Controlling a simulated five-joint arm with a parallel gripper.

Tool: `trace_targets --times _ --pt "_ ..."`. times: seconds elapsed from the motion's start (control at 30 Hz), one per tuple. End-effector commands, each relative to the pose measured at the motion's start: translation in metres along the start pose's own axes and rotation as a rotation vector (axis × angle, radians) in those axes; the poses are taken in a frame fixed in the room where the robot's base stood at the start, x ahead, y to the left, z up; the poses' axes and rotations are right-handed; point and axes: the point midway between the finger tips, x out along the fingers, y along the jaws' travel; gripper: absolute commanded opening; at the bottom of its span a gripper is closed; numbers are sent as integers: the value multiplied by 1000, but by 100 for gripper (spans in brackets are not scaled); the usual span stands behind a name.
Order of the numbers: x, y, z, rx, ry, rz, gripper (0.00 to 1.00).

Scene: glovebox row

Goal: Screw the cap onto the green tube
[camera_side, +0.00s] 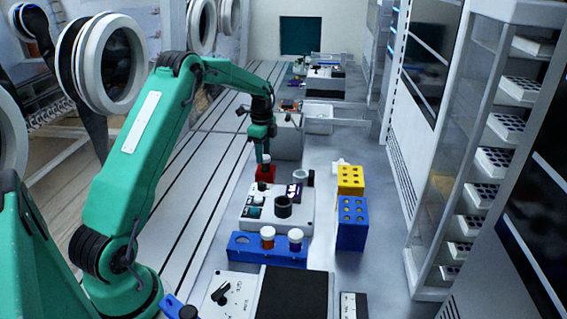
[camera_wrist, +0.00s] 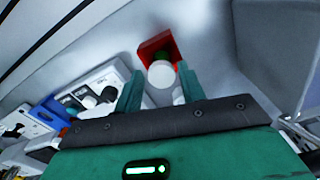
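The white cap (camera_wrist: 162,75) sits over the green tube (camera_wrist: 162,56), of which only a sliver shows behind the cap in the wrist view. The tube stands in a red holder (camera_wrist: 156,42), which also shows in the side view (camera_side: 265,173) beyond the white unit. My gripper (camera_wrist: 161,70) is over the holder, with one green finger on each side of the cap. Narrow gaps show between the fingers and the cap, so it looks open. In the side view my gripper (camera_side: 261,152) points down onto the holder. How tightly the cap sits on the tube is hidden.
A white unit with a black cup (camera_side: 283,207) stands nearer the camera. A blue rack (camera_side: 267,250) holds two white-capped tubes. Yellow (camera_side: 350,180) and blue (camera_side: 352,224) blocks with holes stand to the right. The slotted floor left of the holder is clear.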

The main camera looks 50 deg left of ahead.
Motion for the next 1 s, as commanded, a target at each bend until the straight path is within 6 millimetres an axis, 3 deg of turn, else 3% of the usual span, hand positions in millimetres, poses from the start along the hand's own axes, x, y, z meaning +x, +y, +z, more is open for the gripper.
trace_targets --times 0.6,1.0 --pt "0 4 1 -472 0 0 40" --pt "0 4 1 -546 0 0 40"
